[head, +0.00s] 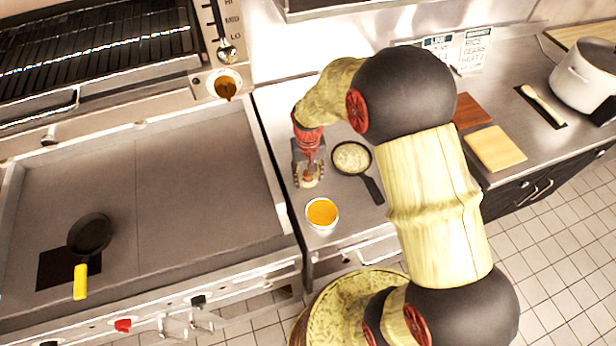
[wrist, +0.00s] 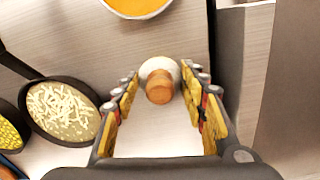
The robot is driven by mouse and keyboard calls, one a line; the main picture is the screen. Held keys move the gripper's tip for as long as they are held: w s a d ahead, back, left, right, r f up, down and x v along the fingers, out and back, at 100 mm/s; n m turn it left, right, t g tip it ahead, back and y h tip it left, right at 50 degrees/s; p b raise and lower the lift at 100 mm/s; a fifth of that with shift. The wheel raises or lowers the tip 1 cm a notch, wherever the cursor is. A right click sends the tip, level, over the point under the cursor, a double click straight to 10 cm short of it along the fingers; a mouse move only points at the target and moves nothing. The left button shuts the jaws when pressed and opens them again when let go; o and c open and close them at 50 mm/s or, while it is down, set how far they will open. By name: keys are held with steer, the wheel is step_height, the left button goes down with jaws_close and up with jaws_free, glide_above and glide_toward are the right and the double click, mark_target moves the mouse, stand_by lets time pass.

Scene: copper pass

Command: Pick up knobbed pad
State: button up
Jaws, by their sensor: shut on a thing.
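The knobbed pad (wrist: 160,83) shows in the wrist view as a small pale round body with a brown wooden knob. It sits between the fingertips of my gripper (wrist: 163,84), which is shut on it. In the head view my gripper (head: 308,178) points down over the steel counter, and the pad (head: 309,182) shows only as a small pale and brown spot at the fingertips. Whether the pad touches the counter I cannot tell.
A bowl of orange liquid (head: 322,212) stands just in front of my gripper. A black skillet with pale shreds (head: 350,156) is close on the right. The griddle (head: 190,180) lies left, with a yellow-handled pan (head: 90,235). Cutting boards (head: 495,148) and a pot (head: 583,75) are farther right.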

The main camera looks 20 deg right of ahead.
steer(key=s+r+p, duration=0.2)
steer(key=s+r, duration=1)
steer(key=s, duration=0.2)
steer(key=w+r+n+b, duration=0.2)
steer(key=w, duration=1.3)
steer(key=w+f+b, duration=0.1)
steer(key=w+f, duration=0.1)
steer(key=f, duration=0.2)
steer(key=w+f+b, duration=0.2)
steer(key=w+f, duration=0.1)
steer(key=f, duration=0.1)
steer(key=w+f+b, duration=0.1)
steer(key=w+f, duration=0.1)
steer(key=f, duration=0.2)
steer(key=shift+w+b, duration=0.3)
steer(key=shift+b, duration=0.05)
steer(key=shift+a+r, duration=0.1)
